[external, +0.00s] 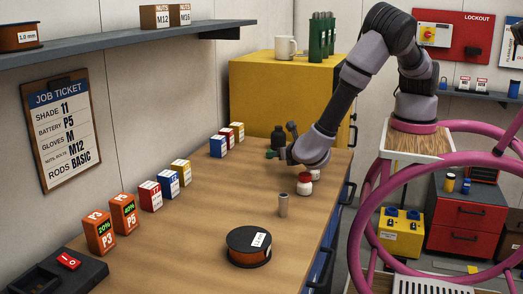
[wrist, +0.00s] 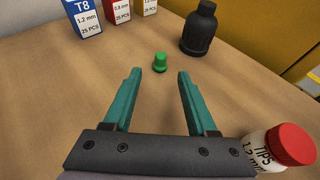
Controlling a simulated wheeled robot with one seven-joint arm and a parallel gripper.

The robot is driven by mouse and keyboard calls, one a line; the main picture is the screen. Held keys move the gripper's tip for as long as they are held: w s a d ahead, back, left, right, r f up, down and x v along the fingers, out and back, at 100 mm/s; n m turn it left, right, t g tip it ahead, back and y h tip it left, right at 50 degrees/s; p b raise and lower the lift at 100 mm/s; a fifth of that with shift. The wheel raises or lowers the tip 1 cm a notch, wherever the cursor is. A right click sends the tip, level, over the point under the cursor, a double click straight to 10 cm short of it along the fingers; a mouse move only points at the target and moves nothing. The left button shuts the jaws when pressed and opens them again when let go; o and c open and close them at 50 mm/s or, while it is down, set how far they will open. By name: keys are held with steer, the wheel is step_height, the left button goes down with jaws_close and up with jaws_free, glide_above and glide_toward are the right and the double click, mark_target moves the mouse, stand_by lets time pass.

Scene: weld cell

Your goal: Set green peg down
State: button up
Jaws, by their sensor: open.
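The green peg (wrist: 160,62) stands upright on the wooden table (wrist: 85,75) in the wrist view. It is a small green piece with a rounded top and a wider base. My gripper (wrist: 159,76) is open, its two teal fingers spread apart and nothing between them. The peg sits just beyond the fingertips, centred between them and apart from both. In the external view my gripper (external: 274,153) is low over the far end of the table; I cannot make out the peg there.
A black bottle (wrist: 199,28) stands behind and right of the peg. A red-capped tips jar (wrist: 275,148) is close beside my gripper's right side. Small boxes (wrist: 82,18) stand at the back left. A wire spool (external: 249,247) and a grey cylinder (external: 283,205) are nearer on the table.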

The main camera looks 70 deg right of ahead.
steer(key=v, duration=0.7)
steer(key=s+d+r+m+g+y, duration=0.1)
steer(key=d+r+m+g+y, duration=0.65)
steer(key=d+r+m, duration=1.1)
steer(key=s+d+r+m+t+y, duration=0.2)
steer(key=s+d+r+m, duration=0.3)
steer(key=r, duration=0.3)
steer(key=s+d+r+m+t+y, duration=0.2)
steer(key=s+d+r+m, duration=0.4)
steer(key=r, duration=0.3)
steer(key=shift+s+m+t, duration=0.55)
steer(key=shift+s+m, duration=0.3)
steer(key=shift+s, duration=0.05)
